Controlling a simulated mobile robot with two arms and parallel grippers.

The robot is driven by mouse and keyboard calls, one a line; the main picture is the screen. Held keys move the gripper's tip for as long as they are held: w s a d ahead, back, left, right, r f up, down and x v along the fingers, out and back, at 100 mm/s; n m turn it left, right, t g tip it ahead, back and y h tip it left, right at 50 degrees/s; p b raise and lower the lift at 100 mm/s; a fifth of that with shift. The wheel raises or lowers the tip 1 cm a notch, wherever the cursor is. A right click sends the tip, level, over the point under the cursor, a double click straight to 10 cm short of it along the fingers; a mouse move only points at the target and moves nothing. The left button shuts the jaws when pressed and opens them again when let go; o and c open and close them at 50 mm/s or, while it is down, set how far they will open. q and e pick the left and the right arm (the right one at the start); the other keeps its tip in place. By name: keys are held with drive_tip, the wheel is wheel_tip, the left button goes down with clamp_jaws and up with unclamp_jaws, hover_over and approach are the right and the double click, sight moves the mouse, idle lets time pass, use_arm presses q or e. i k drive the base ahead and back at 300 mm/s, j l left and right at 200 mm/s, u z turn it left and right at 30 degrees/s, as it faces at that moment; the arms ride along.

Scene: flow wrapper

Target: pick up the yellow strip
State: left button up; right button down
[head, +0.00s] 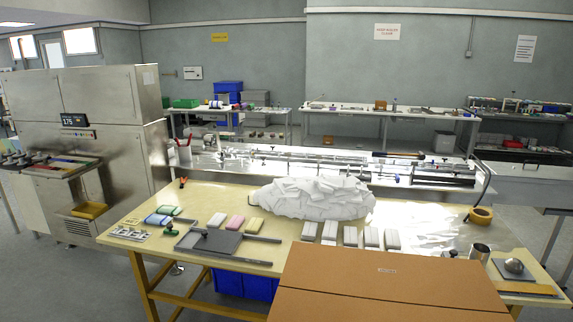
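A flat yellow-orange strip (525,288) lies near the front right edge of the wooden table (215,195), just in front of a dark grey plate (494,265) with a round metal object (514,266) on it. It is the only long, flat yellow piece I see. A short, pale yellow block (255,225) lies left of centre, beside a pink block (236,222) and a white block (217,220). Neither of my grippers shows in the head view.
A large brown box (385,285) fills the front centre. White crumpled film (312,197) is heaped behind several white blocks (371,238). A tape roll (481,214) and a metal cup (479,253) stand at the right. A grey tray (207,242) lies front left.

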sight(500, 285)
drive_tip(key=z, duration=1.45)
drive_tip(key=i+l+z, duration=0.35)
drive_tip(key=l, duration=0.3)
drive_tip(key=i+l+z, duration=0.4)
drive_tip(key=l, duration=0.2)
drive_tip(key=i+l+z, duration=0.35)
drive_tip(key=i+l+u, duration=0.2)
drive_tip(key=i, duration=0.3)
drive_tip(key=i+u, duration=0.2)
drive_tip(key=i, duration=0.3)
drive_tip(key=i+l+u, duration=0.2)
drive_tip(key=i, duration=0.3)
drive_tip(key=i+u, duration=0.3)
drive_tip(key=u, duration=0.15)
drive_tip(key=i+l+u, duration=0.1)
drive_tip(key=i+u, duration=0.2)
drive_tip(key=u, duration=0.2)
drive_tip(key=i+l+u, duration=0.2)
drive_tip(key=u, duration=0.25)
drive_tip(key=i+l+u, duration=0.3)
drive_tip(key=u, duration=0.15)
drive_tip(key=i+l+u, duration=0.15)
drive_tip(key=l+u, duration=0.2)
drive_tip(key=u, duration=0.15)
